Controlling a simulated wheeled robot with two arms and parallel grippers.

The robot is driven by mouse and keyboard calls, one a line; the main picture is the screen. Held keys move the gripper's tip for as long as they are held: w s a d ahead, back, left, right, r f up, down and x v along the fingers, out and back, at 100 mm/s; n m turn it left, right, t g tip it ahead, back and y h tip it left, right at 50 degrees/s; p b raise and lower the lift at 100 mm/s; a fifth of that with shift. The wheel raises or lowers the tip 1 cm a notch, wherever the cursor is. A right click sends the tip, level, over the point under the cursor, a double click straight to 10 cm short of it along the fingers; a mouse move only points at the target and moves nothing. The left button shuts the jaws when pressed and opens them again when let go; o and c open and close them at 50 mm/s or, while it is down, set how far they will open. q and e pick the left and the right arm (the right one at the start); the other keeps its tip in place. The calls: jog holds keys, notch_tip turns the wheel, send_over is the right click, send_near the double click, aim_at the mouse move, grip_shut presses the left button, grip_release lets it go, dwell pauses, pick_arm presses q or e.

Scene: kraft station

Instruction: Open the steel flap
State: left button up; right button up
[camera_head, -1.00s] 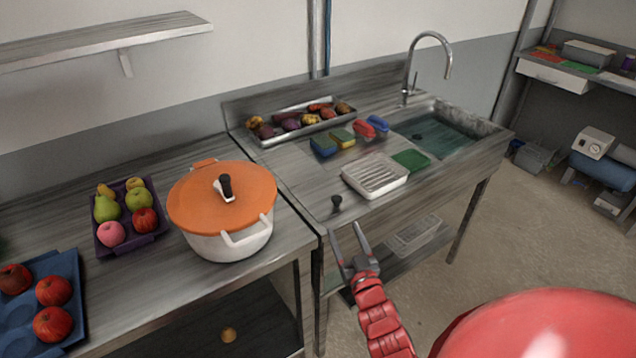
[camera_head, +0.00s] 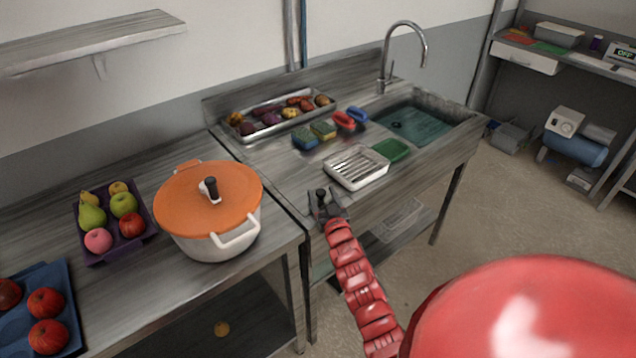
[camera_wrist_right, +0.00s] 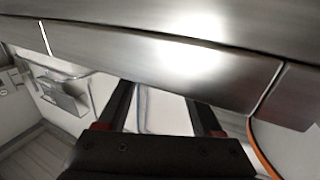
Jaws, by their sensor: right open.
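My right gripper (camera_head: 325,204) is open at the front left corner of the steel sink unit. In the head view its fingers overlap a small black knob (camera_head: 320,192) on that corner; I cannot tell whether they touch it. The right wrist view appears upside down and shows a steel panel (camera_wrist_right: 130,58) with a seam at each side, close to the two open black fingers (camera_wrist_right: 164,112). I cannot tell for sure whether this panel is the flap. Nothing is held between the fingers. My left gripper is not in view.
An orange-lidded pot (camera_head: 208,210) stands left of the gripper on the adjoining counter. A white dish rack (camera_head: 357,168), sponges and a vegetable tray (camera_head: 232,135) lie on the sink unit. Fruit trays stand farther left.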

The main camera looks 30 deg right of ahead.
aim_at(320, 189)
jog(key=shift+p+x, duration=0.5)
jog(key=shift+x, duration=1.8)
grip_shut()
